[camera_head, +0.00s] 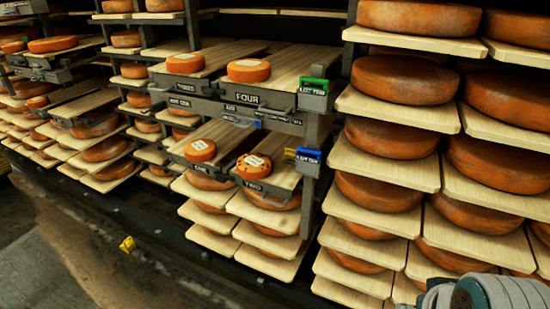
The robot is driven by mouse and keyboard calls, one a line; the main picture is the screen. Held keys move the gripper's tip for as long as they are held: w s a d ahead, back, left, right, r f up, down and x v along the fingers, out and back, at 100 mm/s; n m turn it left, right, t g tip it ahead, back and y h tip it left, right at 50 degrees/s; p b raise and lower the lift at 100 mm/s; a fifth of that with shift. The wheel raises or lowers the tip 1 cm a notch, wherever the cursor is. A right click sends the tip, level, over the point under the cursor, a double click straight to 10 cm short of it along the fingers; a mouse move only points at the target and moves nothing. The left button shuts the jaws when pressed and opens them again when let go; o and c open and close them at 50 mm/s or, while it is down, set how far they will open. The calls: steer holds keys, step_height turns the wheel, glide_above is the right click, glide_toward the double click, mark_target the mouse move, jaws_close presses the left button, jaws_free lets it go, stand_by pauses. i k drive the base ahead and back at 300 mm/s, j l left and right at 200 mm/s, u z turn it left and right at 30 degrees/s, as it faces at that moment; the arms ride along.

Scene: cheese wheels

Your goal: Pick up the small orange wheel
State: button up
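Several small orange cheese wheels sit on pull-out boards in the middle of the head view. On the lower boards, one small wheel (200,150) with a pale label is at left. Another (253,167), dark-spotted with a pale label, is at right above the word TWO. I cannot tell which one the task names. A grey-teal part of my arm (490,293) shows at the bottom right, well apart from them. My gripper is not in view.
Tall racks of large orange wheels (405,80) on wooden boards stand at right, and more racks (100,150) at left. A small yellow object (127,244) lies low at left. Open floor shows at bottom left.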

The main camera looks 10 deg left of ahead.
mark_target(252, 166)
steer(key=i+j+z, duration=0.1)
steer(key=j, duration=0.4)
steer(key=i+j+z, duration=0.15)
steer(key=j, duration=0.35)
steer(key=i+j+z, duration=0.1)
steer(key=j, duration=0.45)
steer(key=i+j+z, duration=0.1)
steer(key=j, duration=0.4)
steer(key=i+j, duration=0.1)
steer(key=j, duration=0.55)
steer(key=i+j, duration=0.1)
steer(key=j, duration=0.5)
